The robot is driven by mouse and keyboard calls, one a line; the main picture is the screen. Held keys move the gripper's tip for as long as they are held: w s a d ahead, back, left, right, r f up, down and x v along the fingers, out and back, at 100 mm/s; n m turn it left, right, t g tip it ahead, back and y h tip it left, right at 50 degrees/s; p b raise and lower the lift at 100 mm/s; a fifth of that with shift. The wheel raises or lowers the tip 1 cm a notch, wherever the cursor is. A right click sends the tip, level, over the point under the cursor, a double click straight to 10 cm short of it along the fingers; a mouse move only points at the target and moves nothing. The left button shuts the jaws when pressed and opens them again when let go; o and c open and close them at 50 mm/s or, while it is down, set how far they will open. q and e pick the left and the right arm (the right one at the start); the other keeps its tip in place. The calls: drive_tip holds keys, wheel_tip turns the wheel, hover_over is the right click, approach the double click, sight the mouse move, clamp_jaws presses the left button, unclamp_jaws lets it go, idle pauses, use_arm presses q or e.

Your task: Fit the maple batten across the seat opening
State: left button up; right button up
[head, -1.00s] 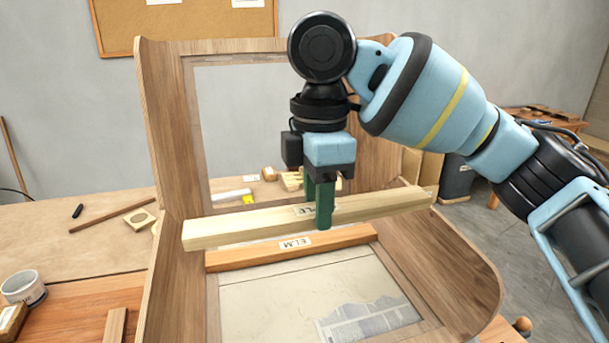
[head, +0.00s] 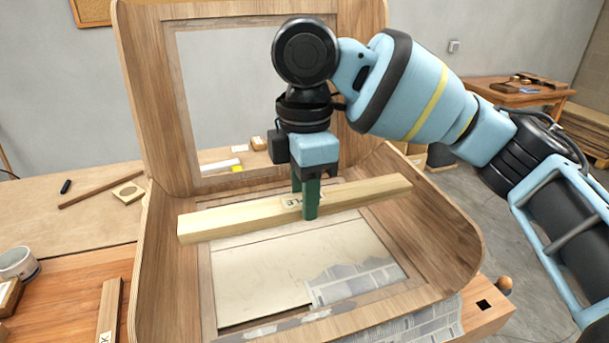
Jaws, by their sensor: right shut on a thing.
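The pale maple batten (head: 235,218), with a white label partly covered by a finger, is held nearly level by my right gripper (head: 307,207). Its green fingers are shut on the batten near its middle. The batten spans much of the width between the curved sides of the wooden seat shell (head: 449,235), and seems to hang above the back part of the seat opening (head: 270,272). I cannot tell whether its ends touch the shell. The elm batten is not visible; the maple batten may hide it. My left gripper is not in view.
Newspaper (head: 425,320) shows below and in front of the shell. The shell's back (head: 150,90) has a rectangular opening. A labelled wood strip (head: 109,309) and a cup (head: 17,264) lie at left. A dark marker (head: 65,186) and a stick (head: 100,189) lie on the bench.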

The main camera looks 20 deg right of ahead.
sight(305, 265)
drive_tip(key=shift+f, duration=1.5)
drive_tip(key=shift+f+b, duration=0.45)
drive_tip(key=shift+f, duration=2.4)
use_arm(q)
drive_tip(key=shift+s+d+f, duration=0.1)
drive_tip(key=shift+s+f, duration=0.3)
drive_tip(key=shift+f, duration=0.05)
use_arm(e)
drive_tip(key=shift+f, duration=1.05)
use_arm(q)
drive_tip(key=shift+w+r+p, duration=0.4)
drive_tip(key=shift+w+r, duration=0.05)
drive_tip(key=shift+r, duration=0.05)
use_arm(e)
drive_tip(key=shift+f, duration=0.55)
drive_tip(key=o, duration=1.2)
drive_tip(key=shift+c, duration=0.2)
